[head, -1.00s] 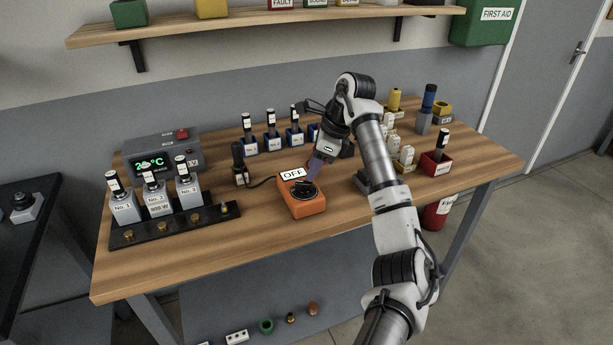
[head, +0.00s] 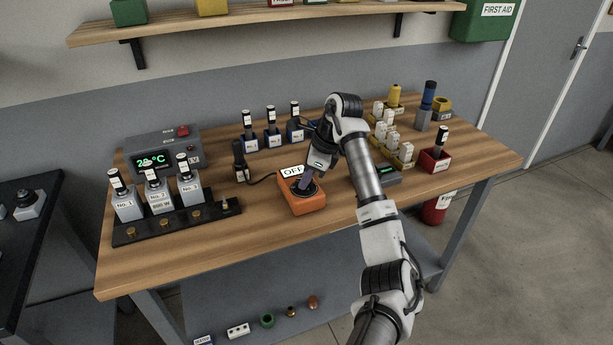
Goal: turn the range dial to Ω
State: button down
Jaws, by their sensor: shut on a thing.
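The orange meter (head: 309,206) lies on the wooden bench near its front edge. My gripper (head: 304,184) reaches down from the upper right and is shut on the dial. The dial's markings, including Ω, are too small to read.
A black probe (head: 240,163) with a cable stands left of the meter. Numbered heater cartridges in a black rack (head: 180,224) are at the left. Blue holders (head: 272,139) stand behind. A red block (head: 435,160) and yellow holders are at the right.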

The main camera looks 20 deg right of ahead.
jog(key=shift+f+m+b, duration=0.1)
jog(key=shift+m+b, duration=0.3)
jog(key=shift+b, duration=0.05)
jog(key=shift+s+f+m+t+h+b, duration=0.1)
jog(key=shift+m+t+h+b, duration=0.3)
jog(key=shift+m+b, duration=0.6)
jog(key=m+b, duration=0.2)
jog(key=shift+m+t+h, duration=0.3)
jog(key=shift+h, duration=0.1)
jog(key=m+h+b, duration=0.1)
jog(key=m+b, duration=0.2)
jog(key=m+t+h+b, duration=0.1)
jog(key=m+b, duration=0.2)
jog(key=shift+a+m, duration=0.2)
jog(key=shift+m, duration=0.1)
jog(key=m+h+b, duration=0.1)
jog(key=m+b, duration=0.1)
jog(key=m, duration=0.1)
jog(key=m+h+b, duration=0.1)
jog(key=m+b, duration=0.2)
jog(key=shift+a+g+h, duration=0.2)
jog(key=shift+g+h, duration=0.1)
jog(key=m+b, duration=0.1)
jog(key=m, duration=0.2)
jog(key=m+g+h+b, duration=0.1)
jog(key=m+b, duration=0.1)
jog(key=shift+a+r+m+h, duration=0.1)
jog(key=shift+r+m+h, duration=0.1)
jog(key=shift+m+h, duration=0.15)
jog(key=shift+g, duration=0.3)
